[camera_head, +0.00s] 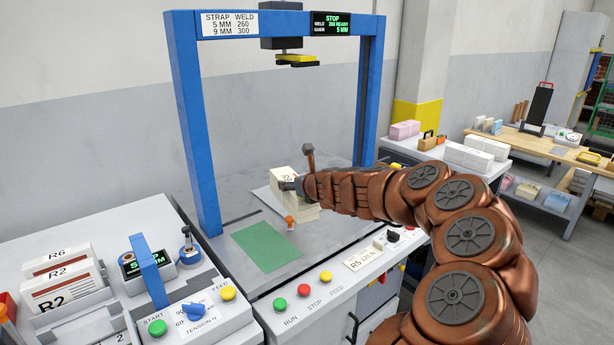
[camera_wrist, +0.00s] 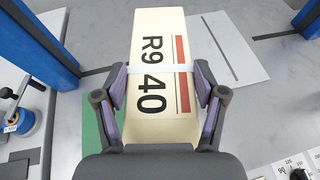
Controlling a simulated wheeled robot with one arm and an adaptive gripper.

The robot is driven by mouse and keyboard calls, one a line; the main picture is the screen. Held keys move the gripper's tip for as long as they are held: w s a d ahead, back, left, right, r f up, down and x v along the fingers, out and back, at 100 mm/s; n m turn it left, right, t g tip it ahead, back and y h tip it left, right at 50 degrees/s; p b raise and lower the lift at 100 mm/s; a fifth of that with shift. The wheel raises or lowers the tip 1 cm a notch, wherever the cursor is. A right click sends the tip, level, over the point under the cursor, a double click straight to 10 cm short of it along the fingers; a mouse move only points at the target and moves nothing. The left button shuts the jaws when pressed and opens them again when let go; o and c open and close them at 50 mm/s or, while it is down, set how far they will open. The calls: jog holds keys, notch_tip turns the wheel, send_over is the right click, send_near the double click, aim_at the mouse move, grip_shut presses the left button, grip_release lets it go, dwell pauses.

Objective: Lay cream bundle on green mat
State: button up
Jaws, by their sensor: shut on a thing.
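The cream bundle (camera_wrist: 160,65) is marked R9 40, has a red stripe and a white strap across it, and lies between my gripper's fingers in the wrist view. My gripper (camera_wrist: 161,100) is shut on its two long sides. In the head view the bundle (camera_head: 300,192) is partly hidden by my gripper (camera_head: 292,187) and arm. The green mat (camera_head: 266,246) lies flat and bare on the grey machine table, nearer the front than the bundle. In the wrist view part of the mat (camera_wrist: 92,125) shows to the left of and below the bundle; the rest is hidden.
A blue frame (camera_head: 188,120) arches over the table, with a yellow-tipped head at its top. A white sheet (camera_wrist: 232,50) lies under the bundle's right side in the wrist view. Buttons (camera_head: 303,290) line the front edge. A left bench holds R2 and R6 bundles (camera_head: 62,282).

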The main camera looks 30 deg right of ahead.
jog(key=s+a+m+h, duration=0.1)
jog(key=s+a, duration=0.1)
jog(key=a, duration=0.9)
jog(key=s+a+f+m+h, duration=0.1)
jog(key=s+a+h, duration=0.1)
jog(key=a, duration=0.9)
jog(key=shift+s+a+g, duration=0.25)
jog(key=shift+s+g, duration=0.05)
jog(key=shift+s, duration=0.5)
jog(key=shift+f+m, duration=0.15)
jog(key=shift+m, duration=0.15)
